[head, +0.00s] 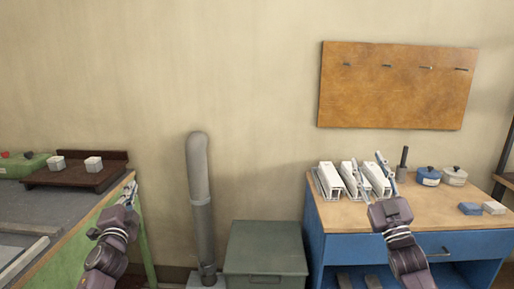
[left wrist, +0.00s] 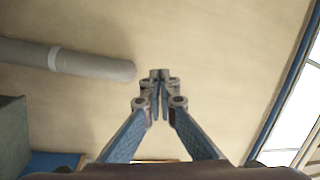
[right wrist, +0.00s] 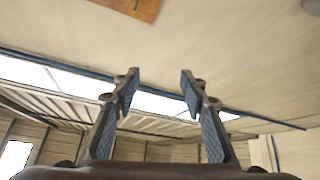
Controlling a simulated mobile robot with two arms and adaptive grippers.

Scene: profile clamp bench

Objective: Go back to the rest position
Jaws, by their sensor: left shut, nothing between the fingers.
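My left gripper (head: 130,190) is at the left of the head view, in front of the edge of the green bench. In the left wrist view its fingertips (left wrist: 160,80) meet, shut with nothing between them, against the bare wall. My right gripper (head: 385,172) is raised in front of the blue workbench (head: 335,245). In the right wrist view its fingers (right wrist: 160,85) stand apart, open and empty, with the wall and a window behind them. In the head view it partly covers the white profiles behind it.
White profiles (head: 328,182) stand on the blue workbench, beside a blue pot (head: 428,177) and a white pot (head: 454,176). A grey-green box (head: 265,250) and a grey pipe (head: 201,190) stand between the benches. A brown tray (head: 72,177) holds two white blocks on the left bench.

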